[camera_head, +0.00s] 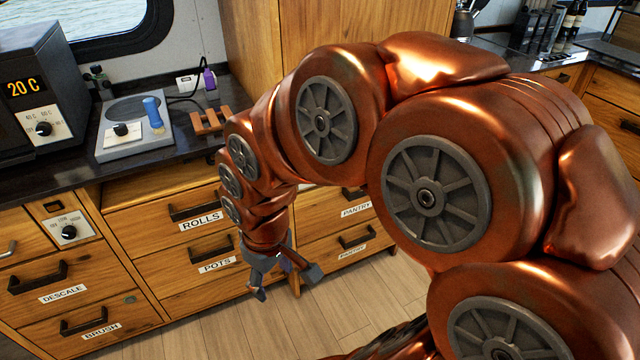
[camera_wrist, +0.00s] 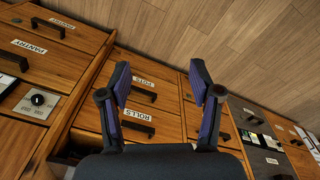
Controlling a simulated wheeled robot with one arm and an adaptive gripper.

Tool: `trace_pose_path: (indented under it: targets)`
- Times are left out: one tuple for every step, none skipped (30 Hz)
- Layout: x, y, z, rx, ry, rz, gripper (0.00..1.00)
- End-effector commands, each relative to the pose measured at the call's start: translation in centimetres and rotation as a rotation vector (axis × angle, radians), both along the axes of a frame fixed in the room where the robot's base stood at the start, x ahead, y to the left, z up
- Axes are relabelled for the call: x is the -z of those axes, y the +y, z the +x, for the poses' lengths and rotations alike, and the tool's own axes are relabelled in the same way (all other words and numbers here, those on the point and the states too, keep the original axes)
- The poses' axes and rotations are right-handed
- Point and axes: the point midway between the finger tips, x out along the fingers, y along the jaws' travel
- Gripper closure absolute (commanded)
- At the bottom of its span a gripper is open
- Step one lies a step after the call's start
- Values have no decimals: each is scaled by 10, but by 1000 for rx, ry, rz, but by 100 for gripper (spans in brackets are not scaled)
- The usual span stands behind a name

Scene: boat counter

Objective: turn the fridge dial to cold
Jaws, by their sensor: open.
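My gripper (camera_head: 278,277) is open and empty, hanging in front of the POTS drawer. In the wrist view its two fingers (camera_wrist: 158,84) are spread apart, with nothing between them. A black dial (camera_head: 68,232) sits on a white panel in the cabinet front at left, marked OFF, LOW and HIGH. Another black dial (camera_wrist: 38,99) sits on a pale panel at the left of the wrist view, near the PANTRY labels; its marks are too small to read. I cannot tell which dial belongs to the fridge. My gripper touches neither dial.
Drawer handles protrude from the cabinet fronts. The wooden floor (camera_head: 325,315) is clear.

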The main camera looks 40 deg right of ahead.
Motion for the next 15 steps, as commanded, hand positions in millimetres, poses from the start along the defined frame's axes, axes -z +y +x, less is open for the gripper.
trace_pose_path:
  targets:
    - [24,-11,19,-23,-33,2,36]
    - [32,-17,33,-43,-65,1,36]
    - [41,-26,48,-68,-103,-1,36]
    - [49,-33,61,-87,-132,-3,36]
    - [57,-39,72,-106,-161,-4,36]
    - [66,-47,87,-130,-203,-6,36]
    - [73,-54,99,-145,-237,-10,36]
    - [81,-61,109,-163,-265,-12,36]
    - [89,-70,124,-185,-312,-16,36]
    - [96,-77,134,-200,-343,-21,36]
    - [102,-84,145,-212,-379,-25,36]
    - [111,-94,157,-230,-423,-30,36]
    - [116,-101,167,-244,-459,-37,36]
    - [122,-109,176,-256,-494,-45,36]
    - [130,-119,187,-269,-540,-54,36]
